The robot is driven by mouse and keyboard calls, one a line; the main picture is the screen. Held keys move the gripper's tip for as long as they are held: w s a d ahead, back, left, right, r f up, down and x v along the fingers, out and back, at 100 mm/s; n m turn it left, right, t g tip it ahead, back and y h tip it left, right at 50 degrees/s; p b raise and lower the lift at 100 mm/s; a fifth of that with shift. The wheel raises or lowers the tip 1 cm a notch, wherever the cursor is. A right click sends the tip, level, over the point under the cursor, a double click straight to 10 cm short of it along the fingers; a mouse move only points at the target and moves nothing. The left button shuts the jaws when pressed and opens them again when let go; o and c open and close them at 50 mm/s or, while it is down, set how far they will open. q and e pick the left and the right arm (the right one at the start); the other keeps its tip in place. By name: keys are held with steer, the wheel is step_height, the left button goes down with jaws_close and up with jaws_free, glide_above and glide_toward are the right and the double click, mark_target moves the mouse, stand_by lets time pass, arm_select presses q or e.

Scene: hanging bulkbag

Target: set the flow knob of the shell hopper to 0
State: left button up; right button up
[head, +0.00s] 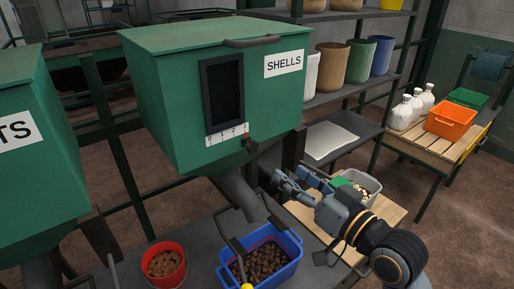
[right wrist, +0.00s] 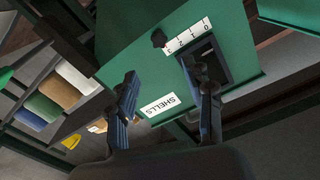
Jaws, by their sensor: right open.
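The shell hopper (head: 180,110) is a green box with a "SHELLS" label (head: 284,64) and a dark window. A white number scale (head: 227,134) runs along its lower front. The dark flow knob (head: 249,145) sits at the scale's right end, by the 3. In the right wrist view the scale (right wrist: 187,34) appears turned over, with the knob (right wrist: 158,38) by the 3, far from the 0. My right gripper (head: 296,184) is open and empty, below and right of the knob and apart from it. My left gripper is not seen.
A blue crate (head: 292,240) of brown pieces stands below the hopper's spout (head: 243,196). A red bucket (head: 166,266) is left of it. A grey bin (head: 363,182) stands behind my right gripper.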

mark_target(254, 148)
steer(key=p+x, duration=0.2)
steer(key=x, duration=0.9)
steer(key=shift+w+a+p, duration=0.1)
steer(key=shift+w+p, duration=0.05)
steer(key=shift+p, duration=0.2)
steer(key=shift+x, duration=0.85)
steer(key=shift+f, duration=0.15)
steer(key=shift+c, duration=0.2)
jaws_close()
